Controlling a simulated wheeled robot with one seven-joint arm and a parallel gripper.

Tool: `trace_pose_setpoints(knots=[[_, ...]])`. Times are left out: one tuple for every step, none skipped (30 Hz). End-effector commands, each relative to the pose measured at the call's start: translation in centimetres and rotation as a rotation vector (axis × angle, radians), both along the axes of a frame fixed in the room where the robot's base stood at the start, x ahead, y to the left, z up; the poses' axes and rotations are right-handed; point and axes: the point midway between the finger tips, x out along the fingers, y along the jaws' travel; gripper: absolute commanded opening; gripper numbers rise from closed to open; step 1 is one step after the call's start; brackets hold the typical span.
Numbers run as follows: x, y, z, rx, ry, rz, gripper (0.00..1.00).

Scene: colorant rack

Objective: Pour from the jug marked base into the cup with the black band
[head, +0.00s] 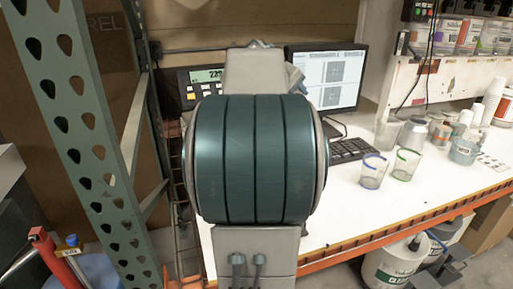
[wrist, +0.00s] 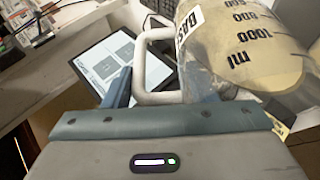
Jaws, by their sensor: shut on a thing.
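The jug marked base (wrist: 240,45) fills the upper right of the wrist view, with "BASE" lettering, an ml scale and pale yellowish contents. My gripper (wrist: 165,88) is shut on the jug's white handle (wrist: 141,66), one blue-grey finger showing on each side. The jug's rim and spout are not clear there, and I cannot tell how far it tilts. In the head view my arm hides the gripper and most of the jug. Clear cups stand on the white bench: one has a blue band (head: 373,171), one a green band (head: 405,164). I cannot make out a black band.
The monitor (head: 325,77) and keyboard (head: 350,150) stand behind my arm, beside a scale display (head: 201,85). Cans and a small labelled tub (head: 463,151) crowd the bench's right. A green rack post (head: 80,120) stands at left. The bench (head: 345,208) is clear at front.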

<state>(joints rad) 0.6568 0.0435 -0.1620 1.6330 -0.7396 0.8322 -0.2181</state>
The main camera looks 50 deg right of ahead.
Motion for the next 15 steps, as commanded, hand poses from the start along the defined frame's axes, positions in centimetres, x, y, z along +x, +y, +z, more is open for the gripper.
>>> trace_pose_setpoints(knots=[[0.02,0.02,0.13,-0.006,-0.001,0.001,0.0],[0.03,0.03,0.14,-0.008,0.0,0.001,0.0],[0.03,0.04,0.14,-0.01,0.0,0.001,0.0],[0.04,0.05,0.15,-0.011,0.001,0.001,0.0],[0.04,0.06,0.16,-0.012,0.002,0.001,0.0],[0.04,0.08,0.16,-0.014,0.003,0.0,0.0],[0.04,0.09,0.17,-0.015,0.003,0.001,0.0],[0.05,0.1,0.17,-0.016,0.004,0.001,0.0],[0.06,0.12,0.17,-0.018,0.005,0.001,0.0],[0.06,0.13,0.17,-0.019,0.005,0.0,0.0],[0.07,0.14,0.17,-0.021,0.006,0.001,0.0],[0.07,0.16,0.17,-0.023,0.006,0.0,0.0],[0.07,0.17,0.18,-0.024,0.007,0.0,0.0],[0.07,0.19,0.18,-0.025,0.007,0.0,0.0],[0.08,0.2,0.19,-0.027,0.008,0.0,0.0]])
